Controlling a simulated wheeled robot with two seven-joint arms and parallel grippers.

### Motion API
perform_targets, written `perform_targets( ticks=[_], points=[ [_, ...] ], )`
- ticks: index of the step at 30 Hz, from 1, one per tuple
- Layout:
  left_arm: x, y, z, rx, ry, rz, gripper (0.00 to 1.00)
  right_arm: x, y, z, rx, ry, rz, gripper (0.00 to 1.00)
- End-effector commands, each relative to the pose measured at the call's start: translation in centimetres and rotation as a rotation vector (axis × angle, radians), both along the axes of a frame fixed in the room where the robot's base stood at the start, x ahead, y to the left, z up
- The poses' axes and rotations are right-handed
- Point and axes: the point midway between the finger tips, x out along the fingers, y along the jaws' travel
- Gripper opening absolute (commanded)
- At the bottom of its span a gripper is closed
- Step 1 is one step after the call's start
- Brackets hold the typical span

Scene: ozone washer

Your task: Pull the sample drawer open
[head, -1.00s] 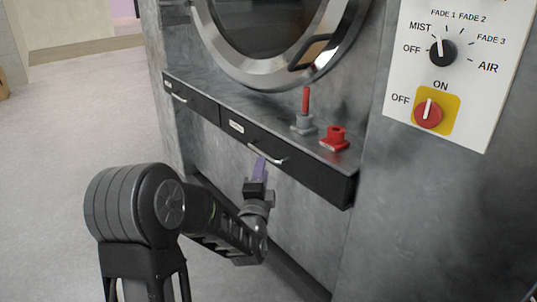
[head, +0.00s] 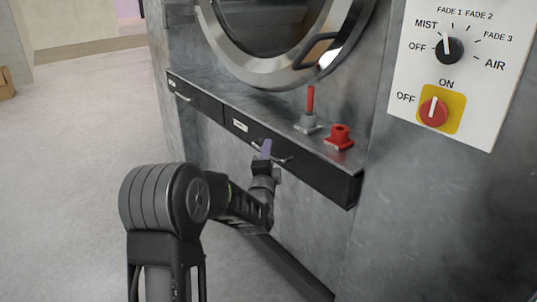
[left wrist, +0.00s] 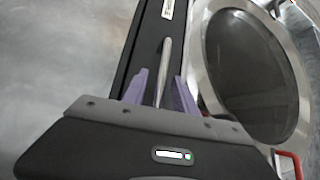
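The black drawer front (head: 318,180), on the right of two under the ledge, appears shut. Its label (head: 240,125) is too small to read. Its silver bar handle (head: 285,158) is partly hidden by my left gripper (head: 265,150), whose purple fingers are at the handle. In the left wrist view, the handle (left wrist: 165,62) runs between the two purple fingers of my left gripper (left wrist: 160,90). The fingers are apart, one on each side of the bar, with gaps visible. My right gripper is not in view.
A second drawer (head: 205,107) with its own handle lies to the left. A grey fitting with a red rod (head: 309,122) and a red fitting (head: 340,136) stand on the ledge above. A round door (head: 262,72) and control panel (head: 455,70) are higher up.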

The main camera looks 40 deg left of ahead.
Motion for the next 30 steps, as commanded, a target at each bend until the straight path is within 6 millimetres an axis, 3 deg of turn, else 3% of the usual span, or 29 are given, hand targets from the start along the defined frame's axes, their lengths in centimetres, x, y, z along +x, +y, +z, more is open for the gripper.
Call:
perform_targets(
  ticks=[7, 19, 30],
  points=[
    [0.02, 0.01, 0.01, 0.0, 0.0, 0.0, 0.32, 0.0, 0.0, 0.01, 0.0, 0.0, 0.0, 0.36],
    [0.01, -0.01, -0.01, 0.0, 0.0, 0.0, 0.0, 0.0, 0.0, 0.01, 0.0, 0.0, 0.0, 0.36],
    [0.0, -0.02, -0.03, 0.0, 0.001, 0.0, 0.0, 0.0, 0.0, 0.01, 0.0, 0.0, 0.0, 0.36]
  ],
)
